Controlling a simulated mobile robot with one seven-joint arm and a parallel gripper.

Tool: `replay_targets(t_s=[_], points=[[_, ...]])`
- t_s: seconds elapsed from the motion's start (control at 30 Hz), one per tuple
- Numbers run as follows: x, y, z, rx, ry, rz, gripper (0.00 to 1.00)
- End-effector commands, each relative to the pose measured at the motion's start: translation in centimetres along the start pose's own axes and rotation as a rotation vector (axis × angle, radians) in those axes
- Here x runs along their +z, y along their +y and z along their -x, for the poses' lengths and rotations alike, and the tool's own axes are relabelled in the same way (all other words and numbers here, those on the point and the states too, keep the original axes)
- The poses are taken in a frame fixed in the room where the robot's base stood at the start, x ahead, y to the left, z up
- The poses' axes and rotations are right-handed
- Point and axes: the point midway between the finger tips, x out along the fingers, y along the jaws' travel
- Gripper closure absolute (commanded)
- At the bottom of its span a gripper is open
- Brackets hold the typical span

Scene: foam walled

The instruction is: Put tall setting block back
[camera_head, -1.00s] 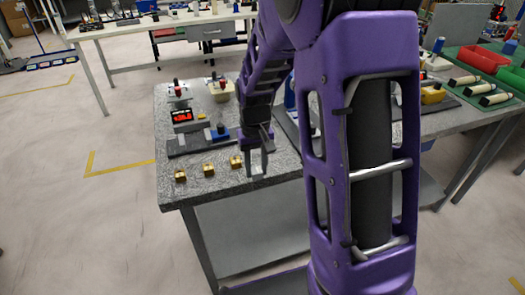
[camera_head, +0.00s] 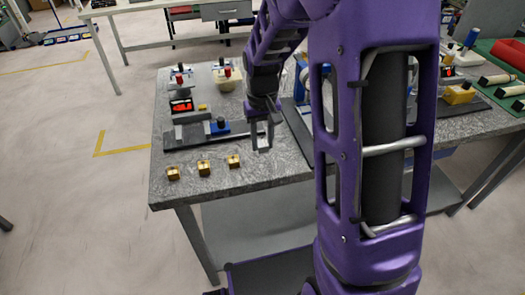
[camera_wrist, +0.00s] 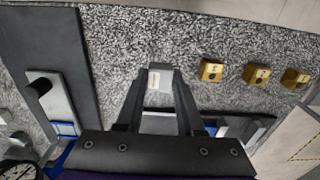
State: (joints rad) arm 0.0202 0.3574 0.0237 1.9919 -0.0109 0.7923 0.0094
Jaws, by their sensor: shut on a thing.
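My gripper (camera_head: 263,143) is over the near part of the granite-topped table (camera_head: 255,178). In the wrist view its two dark fingers close on a light grey block with a small pale label (camera_wrist: 160,79). I take this to be the tall setting block. The fingers hide its sides. The speckled granite lies below it; I cannot tell how far below. Three small brass blocks stand in a row at the table's front edge, the nearest to my gripper being the right one (camera_head: 233,161). They also show right of the fingers in the wrist view (camera_wrist: 211,70).
A dark plate with a grey and blue fixture (camera_head: 217,127) lies left of my gripper. Behind it are a red display (camera_head: 181,106) and red-topped gauges. In the wrist view a dark slab (camera_wrist: 45,45) lies at left. Granite near the front right looks clear.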

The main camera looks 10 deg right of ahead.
Motion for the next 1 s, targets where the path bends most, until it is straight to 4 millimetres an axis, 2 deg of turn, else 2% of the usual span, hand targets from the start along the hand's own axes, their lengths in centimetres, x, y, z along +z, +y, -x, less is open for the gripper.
replay_targets(t_s=[0.27,0.63,0.67,0.7,0.8,1.0], points=[[0.0,0.0,-3.5,0.000,-0.001,0.000,1.00],[0.0,0.0,-4.0,0.000,0.000,0.000,1.00],[0.0,0.0,-3.9,0.000,0.000,0.000,0.60],[0.0,0.0,-3.9,0.000,0.000,0.000,0.53],[0.0,0.0,-3.9,0.000,0.000,0.000,0.34],[0.0,0.0,-3.9,0.000,0.000,0.000,0.33]])
